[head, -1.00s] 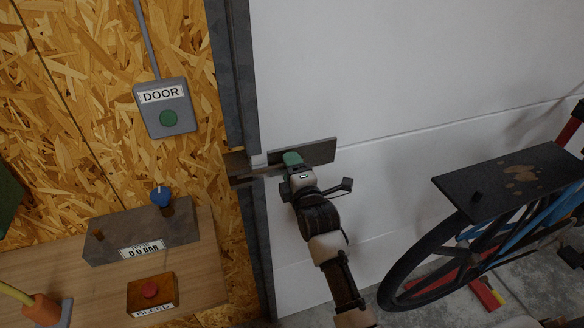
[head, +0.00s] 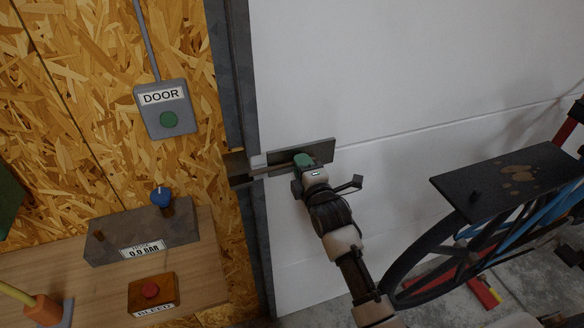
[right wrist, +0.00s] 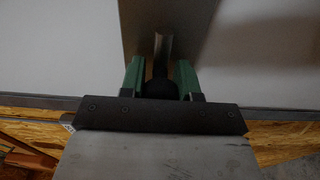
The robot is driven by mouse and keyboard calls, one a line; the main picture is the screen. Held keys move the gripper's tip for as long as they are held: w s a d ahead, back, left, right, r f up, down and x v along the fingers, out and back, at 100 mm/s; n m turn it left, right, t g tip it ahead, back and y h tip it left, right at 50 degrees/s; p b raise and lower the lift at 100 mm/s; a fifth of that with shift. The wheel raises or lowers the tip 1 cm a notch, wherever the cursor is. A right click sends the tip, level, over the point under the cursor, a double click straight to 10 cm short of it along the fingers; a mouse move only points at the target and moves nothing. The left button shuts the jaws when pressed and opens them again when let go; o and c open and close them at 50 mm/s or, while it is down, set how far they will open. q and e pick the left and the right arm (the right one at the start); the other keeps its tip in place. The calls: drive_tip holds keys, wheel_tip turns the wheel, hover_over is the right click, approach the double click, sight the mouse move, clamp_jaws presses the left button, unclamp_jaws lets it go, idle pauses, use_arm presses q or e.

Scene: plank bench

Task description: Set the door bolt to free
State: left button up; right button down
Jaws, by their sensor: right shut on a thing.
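The door bolt is a grey metal bar (head: 272,168) lying across the left edge of the white door (head: 420,70), in front of a grey backing plate (head: 322,150). A dark bracket (head: 236,167) sits on the door frame to its left. My right gripper (head: 303,160) is at the plate, its green fingers closed around the bolt's dark knob (right wrist: 160,88). In the right wrist view the fingers stand either side of the knob, with a metal rod (right wrist: 162,48) beyond. I cannot tell whether the bar's tip is inside the bracket. My left gripper is out of view.
A DOOR box (head: 165,108) with a green button hangs on the chipboard wall. Below it, a wooden bench (head: 205,285) holds a gauge block (head: 140,235) and a red-button box (head: 152,292). A bicycle (head: 470,240) with a dark board (head: 505,180) stands at the right.

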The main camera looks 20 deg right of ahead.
drive_tip(key=shift+d, duration=1.2)
drive_tip(key=c, duration=1.1)
unclamp_jaws()
drive_tip(key=shift+d, duration=0.1)
drive_tip(key=o, duration=0.3)
drive_tip(key=shift+d, duration=0.15)
